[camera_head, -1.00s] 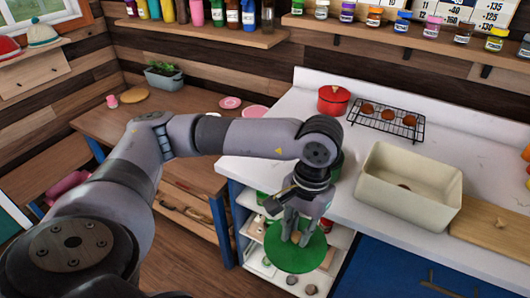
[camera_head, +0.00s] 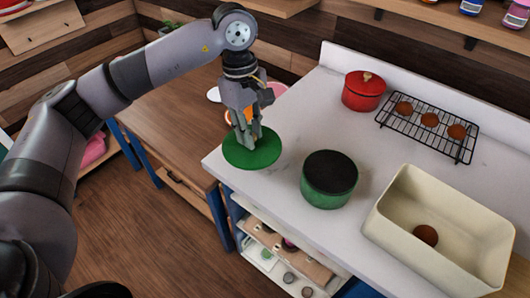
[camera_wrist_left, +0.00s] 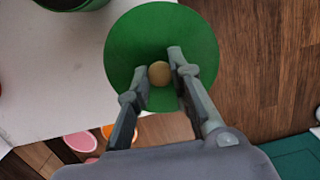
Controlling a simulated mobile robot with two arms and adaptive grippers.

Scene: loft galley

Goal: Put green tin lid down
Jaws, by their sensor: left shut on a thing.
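The green tin lid (camera_head: 262,157) is a flat round disc with a pale knob (camera_wrist_left: 159,74). My left gripper (camera_head: 248,138) is shut on the lid's knob, with a finger on each side of it in the wrist view. The lid looks roughly level at the left end of the white counter (camera_head: 290,130). In the wrist view the lid (camera_wrist_left: 135,35) covers the counter's edge, partly over the counter and partly over the floor. I cannot tell whether it touches the counter. The green tin (camera_head: 325,192) stands uncovered to its right, dark inside. My right gripper is not in view.
A red pot (camera_head: 363,95) and a wire rack (camera_head: 462,150) with brown round items stand at the back. A cream basin (camera_head: 400,245) holds one brown ball. A lower wooden table (camera_head: 165,120) adjoins on the left. The counter between lid and red pot is clear.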

